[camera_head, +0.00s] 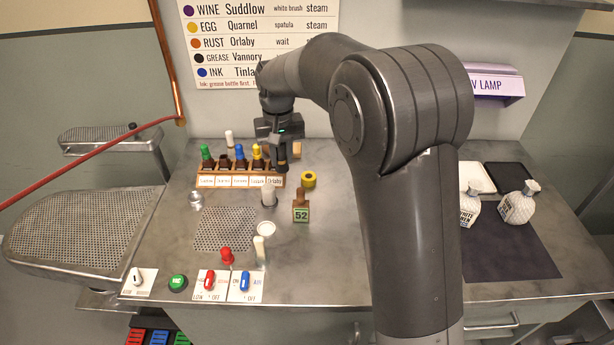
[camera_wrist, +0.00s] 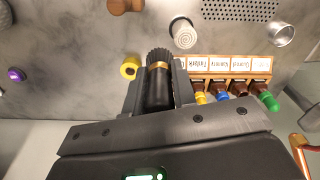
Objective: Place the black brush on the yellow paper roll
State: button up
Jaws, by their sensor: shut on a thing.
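The black brush (camera_wrist: 158,75), with a gold band, is between the two fingers of my gripper (camera_wrist: 158,92), which is shut on it. In the head view my gripper (camera_head: 281,143) is above the back of the bench, at the right end of the bottle rack, and the dark brush (camera_head: 281,162) hangs below it. The yellow paper roll (camera_head: 308,180) stands on the bench just right of the brush. It also shows in the wrist view (camera_wrist: 130,67), left of the brush and apart from it.
The wooden rack (camera_head: 228,180) holds several bottles with coloured caps. A metal cup (camera_head: 196,200) is at left. White bottles (camera_head: 519,205) stand on the dark mat at right.

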jog(key=w+d+r, duration=0.1)
jog(key=w+d, duration=0.3)
jog(key=d, duration=1.4)
send_over(309, 176)
notch_tip(309, 176, down, 6)
jog(key=shift+f, duration=2.25)
jog(key=shift+f, duration=0.15)
jog(key=o, duration=1)
